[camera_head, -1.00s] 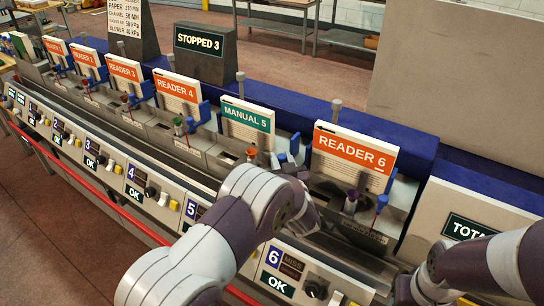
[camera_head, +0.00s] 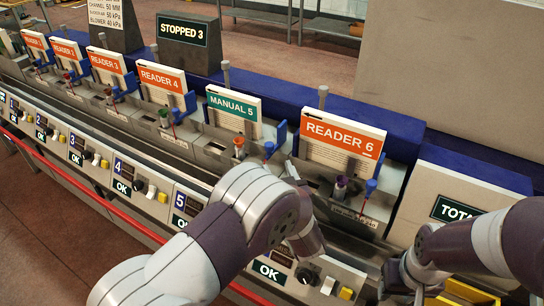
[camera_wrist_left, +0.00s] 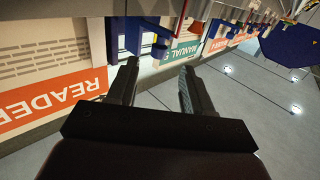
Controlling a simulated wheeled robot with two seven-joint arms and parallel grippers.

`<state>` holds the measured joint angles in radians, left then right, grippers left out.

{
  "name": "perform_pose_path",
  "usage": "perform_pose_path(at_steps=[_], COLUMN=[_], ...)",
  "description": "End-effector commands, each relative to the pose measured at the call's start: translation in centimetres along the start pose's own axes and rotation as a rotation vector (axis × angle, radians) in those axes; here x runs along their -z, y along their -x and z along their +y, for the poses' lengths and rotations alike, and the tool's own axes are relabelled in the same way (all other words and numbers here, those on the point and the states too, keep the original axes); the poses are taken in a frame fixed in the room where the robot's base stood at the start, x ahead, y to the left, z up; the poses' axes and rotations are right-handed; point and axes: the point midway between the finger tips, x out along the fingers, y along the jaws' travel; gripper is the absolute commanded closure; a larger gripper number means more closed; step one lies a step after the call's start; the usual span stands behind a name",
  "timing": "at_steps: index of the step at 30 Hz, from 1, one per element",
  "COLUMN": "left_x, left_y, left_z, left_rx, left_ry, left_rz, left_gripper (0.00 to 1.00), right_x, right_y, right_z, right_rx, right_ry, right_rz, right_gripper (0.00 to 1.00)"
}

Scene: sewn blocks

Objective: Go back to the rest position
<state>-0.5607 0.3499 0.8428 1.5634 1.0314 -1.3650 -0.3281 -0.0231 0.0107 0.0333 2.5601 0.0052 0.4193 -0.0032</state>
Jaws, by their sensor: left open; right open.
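My left gripper (camera_wrist_left: 158,78) is open and empty in the left wrist view, its two dark fingers apart in front of the reader cards. In the head view its arm reaches in from the bottom left, and the gripper (camera_head: 292,170) is small and partly hidden by its own wrist beside the Reader 6 station. My right gripper (camera_head: 402,290) is at the bottom right edge, mostly cut off and hidden by its arm; nothing shows in it.
The orange Reader 6 card (camera_head: 340,140) and green Manual 5 card (camera_head: 233,112) stand on the long machine, with several orange reader cards to the left. The STOPPED 3 sign (camera_head: 182,31) is behind. A red rail (camera_head: 100,203) runs along the front. Yellow parts (camera_head: 470,291) lie near my right arm.

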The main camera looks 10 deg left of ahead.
Motion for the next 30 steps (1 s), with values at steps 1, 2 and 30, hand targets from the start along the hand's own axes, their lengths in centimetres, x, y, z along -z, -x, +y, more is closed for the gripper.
perform_pose_path(at_steps=[1, 2, 30], left_x=[-0.1, 0.0, -9.4], left_y=[1.1, 1.6, 10.6], left_z=[0.1, 0.1, 4.0], left_rx=[-0.004, -0.002, -0.457], left_ry=[-0.002, -0.001, -0.086], left_rz=[0.000, 0.000, -0.755], left_gripper=[0.49, 0.49, 0.49], right_x=[0.0, 0.0, 0.1], right_y=[-0.1, -0.1, 1.1], right_z=[0.0, 0.0, 0.0], right_rx=[0.000, 0.000, 0.000], right_ry=[0.000, 0.000, 0.000], right_rz=[0.000, 0.000, 0.000], right_gripper=[0.57, 0.57, 0.57])
